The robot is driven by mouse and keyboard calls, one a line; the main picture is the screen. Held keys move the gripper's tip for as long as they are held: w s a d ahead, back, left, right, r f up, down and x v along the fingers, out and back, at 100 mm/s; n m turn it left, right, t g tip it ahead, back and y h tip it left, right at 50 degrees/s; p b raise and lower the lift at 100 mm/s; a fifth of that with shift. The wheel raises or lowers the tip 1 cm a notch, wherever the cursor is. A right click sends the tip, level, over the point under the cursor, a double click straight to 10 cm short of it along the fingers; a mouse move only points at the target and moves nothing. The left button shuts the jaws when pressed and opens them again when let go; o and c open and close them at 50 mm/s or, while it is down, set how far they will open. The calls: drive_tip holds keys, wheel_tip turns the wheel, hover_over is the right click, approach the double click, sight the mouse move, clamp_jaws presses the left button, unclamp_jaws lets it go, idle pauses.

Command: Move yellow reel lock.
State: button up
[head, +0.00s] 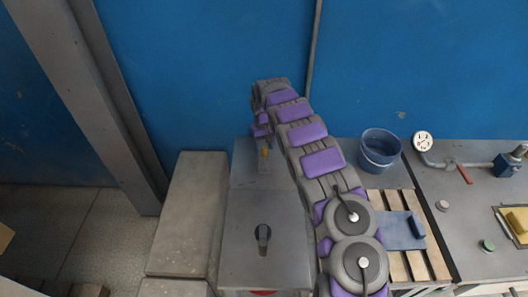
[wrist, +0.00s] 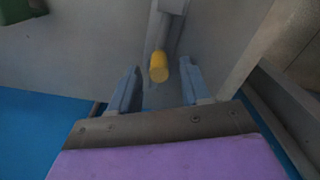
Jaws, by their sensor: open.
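The yellow reel lock (wrist: 159,67) shows in the wrist view as a short yellow cylinder at the end of a grey bar. It lies between and just beyond the two blue-grey fingers of my gripper (wrist: 158,88), which are open with a gap on both sides of it. In the head view the yellow lock (head: 265,153) is a small spot on the grey box, below the end of my purple and grey arm. My gripper is mostly hidden behind the arm in the head view.
The grey box (head: 235,222) carries a dark knob (head: 262,238) nearer to me. A blue bucket (head: 380,150) stands right of my arm by a slatted pallet (head: 396,203). A bench (head: 462,215) with a gauge (head: 423,141) is at right. A blue wall closes the back.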

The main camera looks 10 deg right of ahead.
sight(264, 154)
drive_tip(key=shift+f, duration=1.25)
drive_tip(key=shift+c, duration=0.3)
clamp_jaws()
